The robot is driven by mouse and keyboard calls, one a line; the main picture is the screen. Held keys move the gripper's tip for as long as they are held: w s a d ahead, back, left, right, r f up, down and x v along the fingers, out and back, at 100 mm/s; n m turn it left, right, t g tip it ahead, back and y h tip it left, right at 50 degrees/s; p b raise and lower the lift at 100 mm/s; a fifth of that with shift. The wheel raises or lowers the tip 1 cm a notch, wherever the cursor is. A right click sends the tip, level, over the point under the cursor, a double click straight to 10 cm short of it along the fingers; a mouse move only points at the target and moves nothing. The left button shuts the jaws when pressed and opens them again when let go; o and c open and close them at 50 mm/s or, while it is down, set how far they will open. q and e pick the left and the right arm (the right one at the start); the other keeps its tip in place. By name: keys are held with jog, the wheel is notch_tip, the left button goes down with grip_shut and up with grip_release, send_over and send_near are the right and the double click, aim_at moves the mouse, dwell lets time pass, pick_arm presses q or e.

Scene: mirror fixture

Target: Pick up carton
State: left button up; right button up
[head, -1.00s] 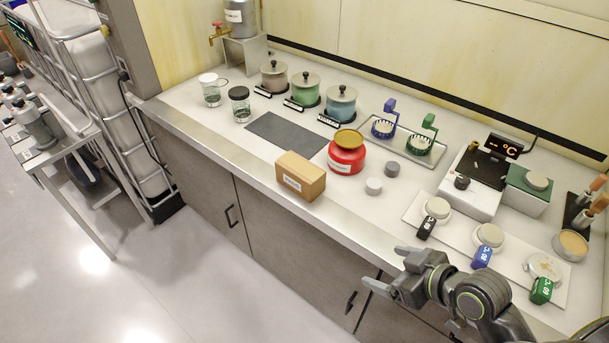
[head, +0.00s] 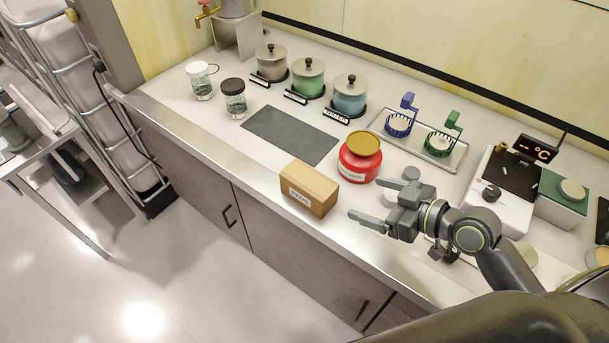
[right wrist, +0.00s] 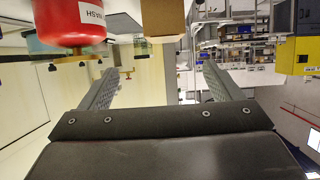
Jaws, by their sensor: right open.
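The carton (head: 309,188) is a small brown box with a white label on its front. It stands on the counter near the front edge, left of the red jar. My right gripper (head: 378,203) is open and empty, to the right of the carton and pointing at it, with a gap between. In the right wrist view the carton (right wrist: 162,20) shows between and beyond the open fingers (right wrist: 158,85), partly cut off by the top edge. My left gripper is not in view.
A red jar (head: 360,160) with a gold lid stands just right of the carton, close to my right gripper. A dark mat (head: 290,135) lies behind the carton. Lidded pots, glass jars, a tray (head: 462,152) and a hotplate (head: 498,205) stand further back or right.

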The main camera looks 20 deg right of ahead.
aim_at(314, 185)
jog(key=b+x, duration=0.4)
jog(key=x, duration=0.6)
jog(key=shift+a+f, duration=0.15)
jog(key=shift+a, duration=0.2)
jog(key=shift+w+a, duration=0.15)
jog(key=shift+w+a+f+b, duration=0.3)
jog(key=shift+f+b, duration=0.1)
jog(key=shift+b, duration=0.1)
jog(key=b+x, duration=0.2)
jog(key=x, duration=0.1)
jog(key=shift+a+f, duration=0.15)
jog(key=shift+f, duration=0.15)
jog(key=shift+w+a, duration=0.3)
jog(key=shift+w, duration=0.15)
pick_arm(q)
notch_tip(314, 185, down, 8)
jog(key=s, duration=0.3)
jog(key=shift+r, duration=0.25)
pick_arm(e)
jog(key=shift+s+d, duration=0.1)
